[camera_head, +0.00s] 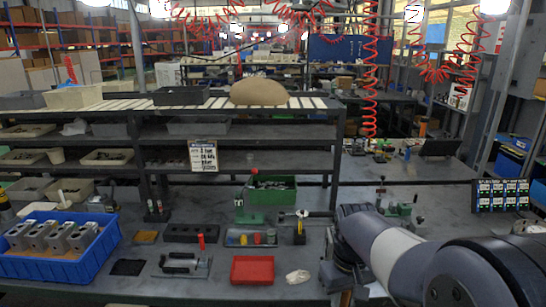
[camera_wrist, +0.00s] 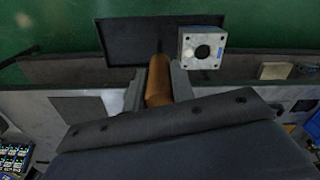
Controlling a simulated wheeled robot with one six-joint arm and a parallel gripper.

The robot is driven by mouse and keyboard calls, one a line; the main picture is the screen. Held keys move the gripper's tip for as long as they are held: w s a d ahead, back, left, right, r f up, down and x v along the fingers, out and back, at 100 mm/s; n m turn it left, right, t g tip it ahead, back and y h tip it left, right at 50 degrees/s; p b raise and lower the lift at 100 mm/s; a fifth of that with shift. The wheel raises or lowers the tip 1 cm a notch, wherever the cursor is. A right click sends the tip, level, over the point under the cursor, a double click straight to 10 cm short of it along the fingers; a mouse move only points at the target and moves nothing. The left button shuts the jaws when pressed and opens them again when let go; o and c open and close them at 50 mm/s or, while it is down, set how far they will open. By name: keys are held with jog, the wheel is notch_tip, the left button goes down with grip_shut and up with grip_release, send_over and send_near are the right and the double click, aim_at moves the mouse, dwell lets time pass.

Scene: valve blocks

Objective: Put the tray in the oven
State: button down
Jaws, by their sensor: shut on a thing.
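In the wrist view my gripper (camera_wrist: 158,75) is shut on a brown round handle (camera_wrist: 158,88). The handle runs to a flat dark tray (camera_wrist: 125,42) ahead of the fingers. A pale grey block (camera_wrist: 202,48) with a dark round hole is at the tray's right end; it appears to rest on the tray. In the head view my arm fills the lower right, and my gripper and the held tray cannot be made out. I cannot identify an oven in either view.
A green surface (camera_wrist: 45,30) lies beyond the tray in the wrist view. On the bench in the head view are a blue bin (camera_head: 50,268) of grey blocks, a red tray (camera_head: 252,270) and a clamp (camera_head: 185,264). Shelving (camera_head: 260,143) stands behind.

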jog(key=shift+s+a, duration=0.2)
jog(key=w+f+m+b, duration=0.1)
jog(key=f+b, duration=0.4)
jog(key=f, duration=0.9)
jog(key=w+f+m+b, duration=0.2)
jog(key=w+f+b, duration=0.2)
jog(key=f, duration=1)
jog(key=shift+f+b, duration=0.25)
jog(key=shift+b, duration=0.25)
jog(key=shift+a, duration=0.1)
